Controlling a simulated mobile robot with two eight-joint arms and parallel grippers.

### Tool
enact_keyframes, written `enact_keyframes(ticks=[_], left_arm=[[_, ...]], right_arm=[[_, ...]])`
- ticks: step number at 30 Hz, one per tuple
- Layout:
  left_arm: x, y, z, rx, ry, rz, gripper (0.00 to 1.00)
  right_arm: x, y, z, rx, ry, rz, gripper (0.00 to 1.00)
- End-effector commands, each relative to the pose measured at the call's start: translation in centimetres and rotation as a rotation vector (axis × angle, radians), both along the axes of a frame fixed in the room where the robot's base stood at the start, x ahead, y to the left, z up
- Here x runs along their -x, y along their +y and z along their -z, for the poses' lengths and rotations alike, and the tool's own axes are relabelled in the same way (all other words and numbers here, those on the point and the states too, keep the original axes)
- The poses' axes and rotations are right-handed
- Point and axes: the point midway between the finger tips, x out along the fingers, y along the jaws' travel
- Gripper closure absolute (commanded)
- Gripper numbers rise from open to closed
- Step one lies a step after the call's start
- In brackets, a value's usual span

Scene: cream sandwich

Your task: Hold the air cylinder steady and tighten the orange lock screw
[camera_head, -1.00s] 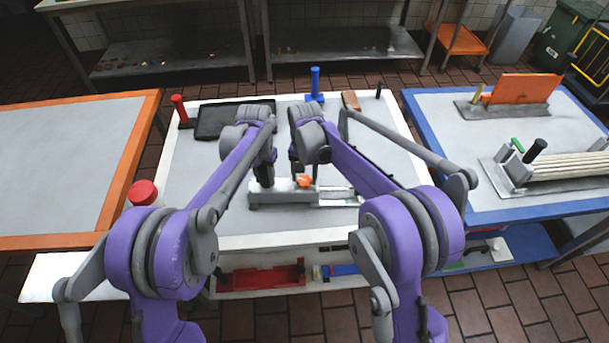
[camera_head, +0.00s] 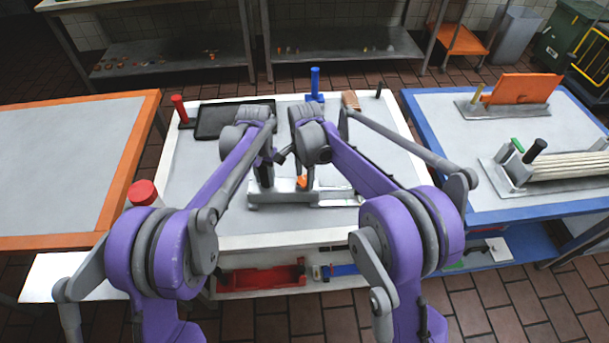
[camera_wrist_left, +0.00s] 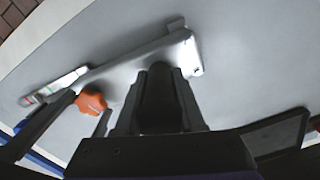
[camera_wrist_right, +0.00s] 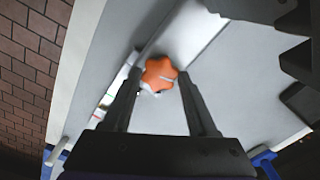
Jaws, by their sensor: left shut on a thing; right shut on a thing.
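The air cylinder (camera_head: 270,197) is a long grey-white body lying on the middle table. It also shows in the left wrist view (camera_wrist_left: 125,66). The orange lock screw (camera_head: 302,181) is a lobed knob on it; it shows in the left wrist view (camera_wrist_left: 91,102) and right wrist view (camera_wrist_right: 159,73). My left gripper (camera_head: 266,183) is shut on the cylinder near one end; its fingers (camera_wrist_left: 165,70) hide the grip. My right gripper (camera_head: 305,183) is shut on the screw, with one finger on each side (camera_wrist_right: 160,78).
A printed strip (camera_head: 340,196) lies at the cylinder's right end. A black tray (camera_head: 215,121), a red post (camera_head: 180,109) and a blue post (camera_head: 315,82) stand at the table's back. A red round-topped object (camera_head: 142,192) is at the left edge. The table's right part is largely clear.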

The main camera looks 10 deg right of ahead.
Motion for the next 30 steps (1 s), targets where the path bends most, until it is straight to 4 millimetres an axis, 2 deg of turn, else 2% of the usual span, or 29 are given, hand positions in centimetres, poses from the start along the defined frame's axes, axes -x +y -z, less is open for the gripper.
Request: enact_keyframes(ticks=[19, 20, 24, 30], left_arm=[[0.06, -0.01, 0.06, 0.0, 0.002, 0.001, 1.0], [0.06, -0.01, 0.06, 0.0, 0.002, 0.001, 1.0], [0.06, -0.01, 0.06, 0.0, 0.002, 0.001, 1.0], [0.06, -0.01, 0.05, 0.0, 0.002, 0.001, 1.0]], right_arm=[[-0.05, -0.09, -0.08, 0.001, -0.002, 0.048, 0.97], [-0.05, -0.09, -0.08, 0.001, -0.002, 0.048, 0.36], [-0.03, -0.06, -0.05, 0.001, 0.0, 0.048, 0.11], [-0.01, -0.03, -0.01, 0.001, 0.0, 0.047, 0.11]])
